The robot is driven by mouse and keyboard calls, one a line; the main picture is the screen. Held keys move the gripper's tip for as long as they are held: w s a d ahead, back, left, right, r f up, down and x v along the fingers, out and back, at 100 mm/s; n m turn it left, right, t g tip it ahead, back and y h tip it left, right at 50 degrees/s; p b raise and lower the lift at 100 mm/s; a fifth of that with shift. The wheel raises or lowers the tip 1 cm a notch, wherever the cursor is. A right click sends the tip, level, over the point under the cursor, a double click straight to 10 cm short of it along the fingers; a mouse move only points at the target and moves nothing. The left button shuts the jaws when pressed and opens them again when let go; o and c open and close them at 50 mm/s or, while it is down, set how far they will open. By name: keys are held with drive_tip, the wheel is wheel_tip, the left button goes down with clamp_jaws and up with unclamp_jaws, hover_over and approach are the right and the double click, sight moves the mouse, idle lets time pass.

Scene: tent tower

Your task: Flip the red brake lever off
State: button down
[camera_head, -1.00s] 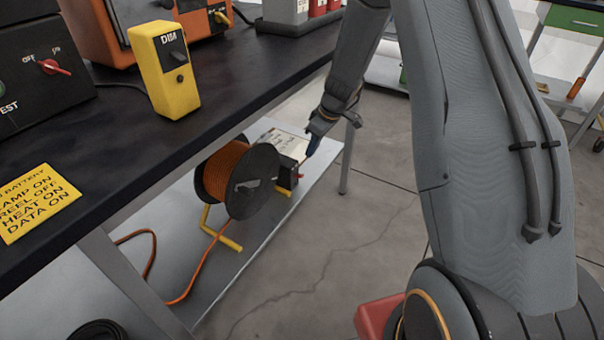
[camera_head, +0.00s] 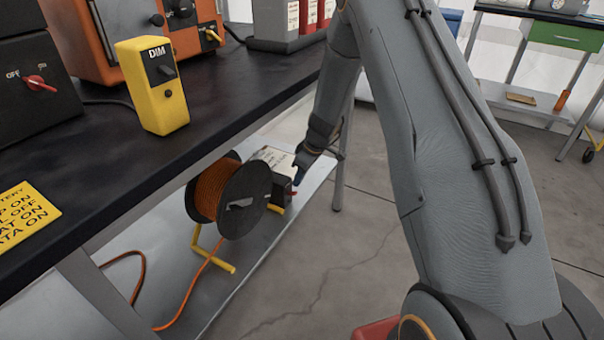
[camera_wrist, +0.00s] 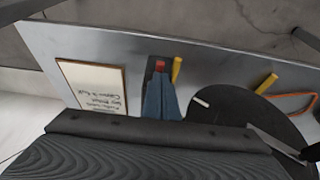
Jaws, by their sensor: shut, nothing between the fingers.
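The red brake lever (camera_head: 294,193) shows as a small red piece at the right side of a dark box (camera_head: 281,189) beside the cable reel (camera_head: 243,200) on the lower shelf. In the wrist view its red end (camera_wrist: 160,65) shows just past my fingertips. My gripper (camera_head: 299,178) is shut and empty, pointing down at the box, very close to the lever. In the wrist view the blue fingers (camera_wrist: 160,82) are together. I cannot tell whether they touch the lever. The fingers and wrist hide most of the box there.
A framed note (camera_wrist: 92,85) lies on the grey shelf (camera_wrist: 215,68) beside the box. The reel has an orange cable and yellow stand (camera_head: 214,254). The black bench top (camera_head: 110,185) overhangs the shelf, with a table leg (camera_head: 341,160) behind. The floor at right is clear.

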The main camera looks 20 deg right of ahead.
sight(296, 194)
drive_tip(key=shift+x, duration=1.75)
drive_tip(key=shift+s+d+f+b, duration=0.25)
drive_tip(key=shift+d+f+b, duration=0.1)
drive_tip(key=shift+b, duration=0.55)
drive_tip(key=shift+s+d+f+b, duration=0.1)
drive_tip(key=shift+d+f+b, duration=0.05)
drive_tip(key=shift+b, duration=0.15)
drive_tip(key=shift+s+d+f+b, duration=0.3)
drive_tip(key=shift+s+f+b, duration=0.2)
drive_tip(key=shift+f+b, duration=0.45)
drive_tip(key=shift+r, duration=0.25)
drive_tip(key=shift+w, duration=0.1)
drive_tip(key=shift+w+a+r, duration=0.35)
drive_tip(key=shift+w+a, duration=0.05)
drive_tip(key=shift+a, duration=0.05)
